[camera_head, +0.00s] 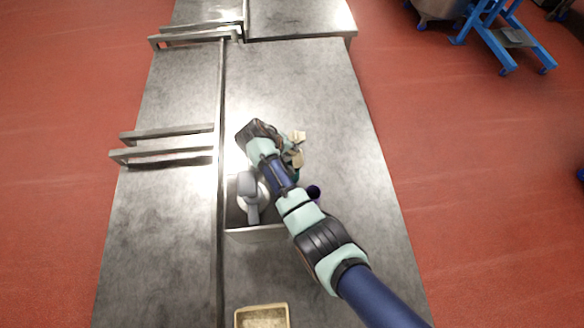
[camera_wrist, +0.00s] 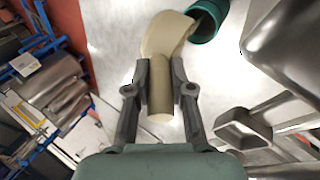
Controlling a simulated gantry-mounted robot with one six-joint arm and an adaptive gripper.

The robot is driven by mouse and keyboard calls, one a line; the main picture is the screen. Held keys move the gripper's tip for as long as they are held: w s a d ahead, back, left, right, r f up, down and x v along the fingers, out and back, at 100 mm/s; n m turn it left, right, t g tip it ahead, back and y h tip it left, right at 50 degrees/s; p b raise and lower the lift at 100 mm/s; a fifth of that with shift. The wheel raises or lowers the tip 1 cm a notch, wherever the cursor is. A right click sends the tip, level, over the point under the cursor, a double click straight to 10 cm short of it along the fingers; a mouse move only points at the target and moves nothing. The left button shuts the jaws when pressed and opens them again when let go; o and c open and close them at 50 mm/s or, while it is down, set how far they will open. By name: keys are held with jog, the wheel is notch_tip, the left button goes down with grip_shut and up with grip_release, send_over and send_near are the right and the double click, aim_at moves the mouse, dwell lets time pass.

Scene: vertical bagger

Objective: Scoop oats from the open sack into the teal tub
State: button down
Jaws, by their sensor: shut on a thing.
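My gripper (camera_wrist: 161,82) is shut on the tan cylindrical handle of a cream scoop (camera_wrist: 166,36). The scoop head points away from my gripper, close beside the rim of the teal tub (camera_wrist: 204,28). I cannot tell whether they touch, or whether oats are in the scoop. In the head view the scoop (camera_head: 298,137) shows in part beyond my wrist, and my arm hides most of the tub. A tan open-topped thing with pale contents (camera_head: 262,317), possibly the oat sack, is cut off at the bottom edge.
A metal bin (camera_head: 256,233) with a grey handled tool (camera_head: 251,192) stands on the steel bench (camera_head: 300,75), left of my arm. Bar handles (camera_head: 165,142) rise at the left. The bench beyond my gripper is clear.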

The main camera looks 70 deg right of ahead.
jog(key=shift+s, duration=0.1)
jog(key=shift+w+a+f+b, duration=0.15)
jog(key=shift+w+f+b, duration=0.15)
jog(key=shift+b, duration=0.3)
jog(key=shift+w+a+r+g+h, duration=0.1)
jog(key=shift+w+r+g+h, duration=0.1)
jog(key=shift+g+h, duration=0.1)
